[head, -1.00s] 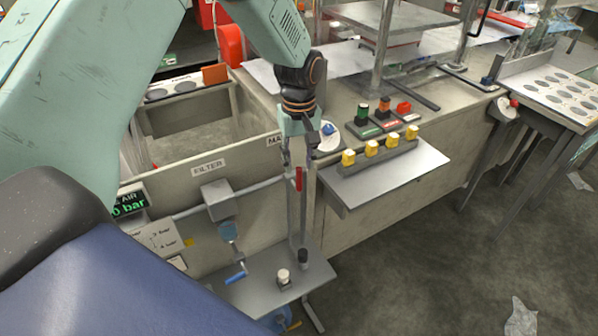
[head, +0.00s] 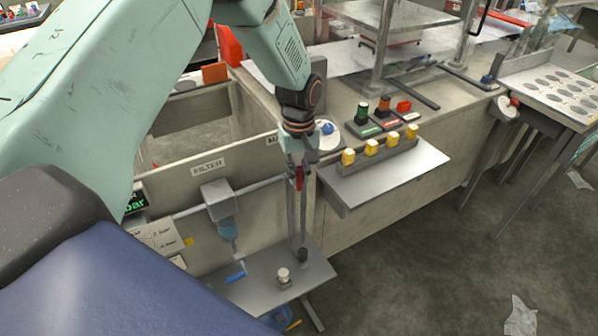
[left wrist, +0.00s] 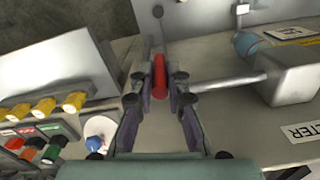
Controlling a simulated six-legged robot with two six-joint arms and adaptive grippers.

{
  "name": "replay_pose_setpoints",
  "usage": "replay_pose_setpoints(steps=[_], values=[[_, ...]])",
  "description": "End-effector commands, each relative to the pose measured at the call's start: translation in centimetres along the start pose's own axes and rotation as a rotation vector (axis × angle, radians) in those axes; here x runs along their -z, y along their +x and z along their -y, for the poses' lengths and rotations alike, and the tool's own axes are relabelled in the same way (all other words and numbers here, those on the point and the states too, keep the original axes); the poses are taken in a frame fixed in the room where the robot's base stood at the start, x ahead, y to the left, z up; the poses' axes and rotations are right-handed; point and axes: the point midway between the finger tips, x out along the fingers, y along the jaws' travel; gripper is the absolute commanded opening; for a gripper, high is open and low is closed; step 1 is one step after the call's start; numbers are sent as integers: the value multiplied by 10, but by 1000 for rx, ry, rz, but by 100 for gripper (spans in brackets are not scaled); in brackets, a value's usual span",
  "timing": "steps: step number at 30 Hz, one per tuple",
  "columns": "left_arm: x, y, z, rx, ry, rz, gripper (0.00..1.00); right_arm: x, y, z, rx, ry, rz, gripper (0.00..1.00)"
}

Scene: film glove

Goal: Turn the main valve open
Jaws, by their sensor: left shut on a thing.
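The main valve shows as a red handle (head: 299,178) on the front of the bench, at the end of the grey pipe. My left gripper (head: 301,166) has come down over it from above and is shut on it. In the left wrist view the red handle (left wrist: 159,77) stands between the two fingertips of my left gripper (left wrist: 160,92). The gripper partly hides the valve, and its body cannot be made out. My right gripper does not show.
A filter (head: 219,202) hangs on the pipe to the left. A shelf with yellow knobs (head: 372,148) juts out close to the right. A low grey shelf (head: 250,290) with small fittings lies below. Green, orange and red buttons sit on the bench top.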

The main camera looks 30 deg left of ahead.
Motion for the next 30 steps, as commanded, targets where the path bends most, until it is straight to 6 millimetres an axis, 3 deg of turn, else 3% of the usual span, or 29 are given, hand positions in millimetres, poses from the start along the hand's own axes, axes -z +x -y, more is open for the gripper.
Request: replay_pose_setpoints(steps=[3, 22, 30], values=[[0, 0, 0, 0, -1, 1, 0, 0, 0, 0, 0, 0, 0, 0], [0, -1, 0, -5, -1, 1, 0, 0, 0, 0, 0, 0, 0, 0], [-2, -1, 7, -97, -5, -16, 0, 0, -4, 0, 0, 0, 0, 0]])
